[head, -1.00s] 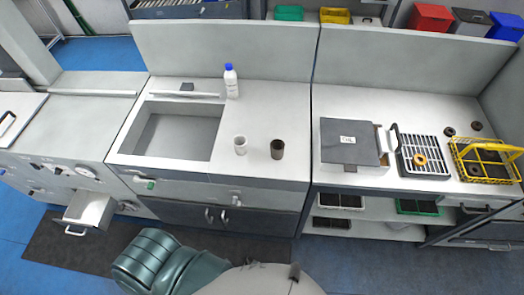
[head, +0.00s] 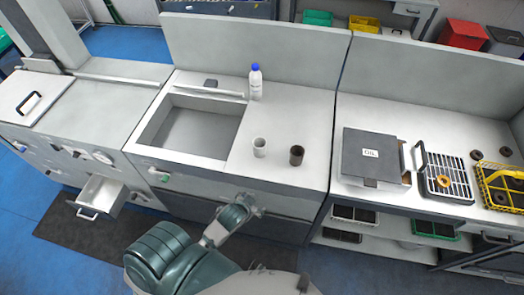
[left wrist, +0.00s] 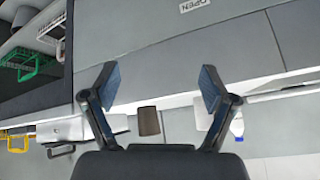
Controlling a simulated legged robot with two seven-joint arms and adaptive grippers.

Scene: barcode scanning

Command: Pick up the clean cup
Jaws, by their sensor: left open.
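A white cup (head: 259,147) stands upright on the counter to the right of the sink. A dark brown cup (head: 296,155) stands just right of it. My left gripper (head: 248,205) is in front of the counter, below and apart from both cups. In the left wrist view my left gripper (left wrist: 159,87) is open and empty, its fingers wide apart. There the brown cup (left wrist: 149,121) shows between the fingers, farther off, and the white cup (left wrist: 203,114) is partly hidden behind the right-hand finger. My right gripper is not in view.
A white bottle with a blue cap (head: 255,82) stands behind the cups. The sink (head: 190,130) lies left of them. A grey box (head: 372,156), a black rack (head: 442,176) and a yellow basket (head: 497,187) are on the right counter. An open drawer (head: 99,196) juts out at left.

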